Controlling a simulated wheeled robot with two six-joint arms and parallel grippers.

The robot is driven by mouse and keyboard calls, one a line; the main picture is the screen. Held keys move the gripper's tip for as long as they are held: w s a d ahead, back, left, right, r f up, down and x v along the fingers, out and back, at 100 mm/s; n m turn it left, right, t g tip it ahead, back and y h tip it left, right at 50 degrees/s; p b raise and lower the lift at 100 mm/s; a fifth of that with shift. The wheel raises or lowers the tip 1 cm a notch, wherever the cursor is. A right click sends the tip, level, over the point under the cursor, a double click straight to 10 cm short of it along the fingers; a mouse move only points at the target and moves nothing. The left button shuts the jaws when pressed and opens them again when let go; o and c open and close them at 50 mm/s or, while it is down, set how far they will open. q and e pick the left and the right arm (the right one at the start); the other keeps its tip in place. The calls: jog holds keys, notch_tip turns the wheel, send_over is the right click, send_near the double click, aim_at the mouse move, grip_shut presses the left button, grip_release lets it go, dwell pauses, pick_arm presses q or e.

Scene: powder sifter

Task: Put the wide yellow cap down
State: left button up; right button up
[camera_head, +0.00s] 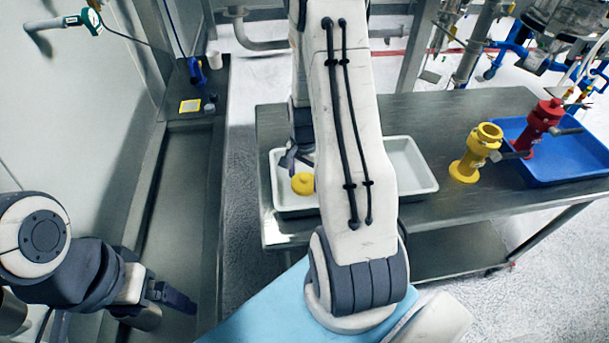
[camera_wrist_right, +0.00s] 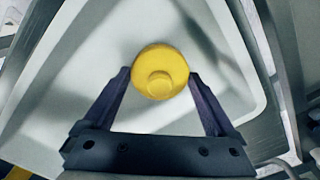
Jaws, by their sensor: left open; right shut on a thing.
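The wide yellow cap (camera_head: 302,184) is at the left end of the white tray (camera_head: 418,165) in the head view. In the right wrist view the cap (camera_wrist_right: 160,70) is round with a small raised knob and sits between the fingertips. My right gripper (camera_wrist_right: 160,78) is shut on it, with the tray floor behind. I cannot tell whether the cap touches the tray floor. My right gripper (camera_head: 296,166) is partly hidden by its own arm in the head view. My left gripper (camera_head: 176,297) is open and empty at the lower left, away from the table.
The tray stands on a steel table (camera_head: 455,124). A yellow valve-like part (camera_head: 475,153) stands right of the tray. A red one (camera_head: 540,125) is in a blue tray (camera_head: 580,160). A steel bench (camera_head: 180,220) runs along the left wall. My right arm hides the tray's middle.

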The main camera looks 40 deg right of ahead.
aim_at(304, 176)
jog(key=shift+f, duration=0.1)
jog(key=o, duration=1)
jog(key=shift+r, duration=0.6)
notch_tip(304, 176, up, 11)
jog(key=shift+r+b, duration=0.1)
jog(key=shift+b, duration=0.6)
jog(key=shift+f, duration=0.2)
